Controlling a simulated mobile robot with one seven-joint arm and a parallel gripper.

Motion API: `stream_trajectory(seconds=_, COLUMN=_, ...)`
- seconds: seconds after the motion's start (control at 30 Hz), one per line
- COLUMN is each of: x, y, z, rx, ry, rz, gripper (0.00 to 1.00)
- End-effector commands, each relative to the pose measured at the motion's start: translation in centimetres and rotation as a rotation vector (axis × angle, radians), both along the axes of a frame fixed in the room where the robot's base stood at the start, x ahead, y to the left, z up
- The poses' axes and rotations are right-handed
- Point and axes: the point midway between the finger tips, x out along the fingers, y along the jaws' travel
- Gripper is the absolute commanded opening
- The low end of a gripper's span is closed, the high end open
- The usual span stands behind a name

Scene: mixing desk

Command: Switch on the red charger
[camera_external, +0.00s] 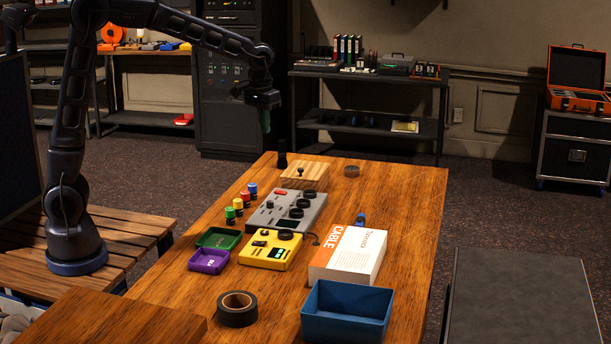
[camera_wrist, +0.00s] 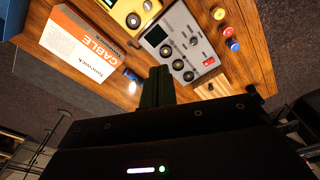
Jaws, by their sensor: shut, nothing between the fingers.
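I cannot tell which thing is the red charger. A grey control box (camera_external: 270,212) with black knobs lies on the wooden desk and carries a red switch (camera_external: 281,192). The grey box (camera_wrist: 163,36) and its red switch (camera_wrist: 209,61) also show in the wrist view; the switch's position is unclear. A small red-topped cylinder (camera_external: 238,204) stands left of the grey box, in a row with blue, yellow and green ones; the wrist view shows a red one (camera_wrist: 232,45) too. My gripper (camera_external: 266,127) is shut and empty, raised beyond the desk's far end; its fingers (camera_wrist: 157,86) point toward the desk in the wrist view.
A yellow device (camera_external: 262,256), green tray (camera_external: 217,236), purple tray (camera_external: 209,269), cable box (camera_external: 348,256), blue bin (camera_external: 347,328) and tape roll (camera_external: 237,316) crowd the near half. A wooden block (camera_external: 305,183) with a stick stands at the far end. The desk's right strip is mostly clear.

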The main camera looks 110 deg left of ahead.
Motion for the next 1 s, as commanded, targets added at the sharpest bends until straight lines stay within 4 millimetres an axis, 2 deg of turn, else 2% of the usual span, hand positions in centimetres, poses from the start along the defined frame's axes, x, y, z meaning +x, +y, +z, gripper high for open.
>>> stream_trajectory(seconds=0.03, x=0.2, y=1.6, z=-0.8, rx=-0.004, ry=0.011, rz=0.031, gripper=0.0)
stream_trajectory(seconds=0.37, x=0.3, y=11.3, z=-5.9, rx=-0.022, ry=0.068, rz=0.221, gripper=0.0)
stream_trajectory(seconds=0.7, x=-1.6, y=20.8, z=-12.1, rx=-0.036, ry=0.127, rz=0.408, gripper=0.0)
stream_trajectory(seconds=0.83, x=-2.5, y=23.4, z=-14.1, rx=-0.04, ry=0.144, rz=0.459, gripper=0.0)
stream_trajectory(seconds=1.0, x=-3.3, y=25.3, z=-15.6, rx=-0.042, ry=0.156, rz=0.499, gripper=0.0)
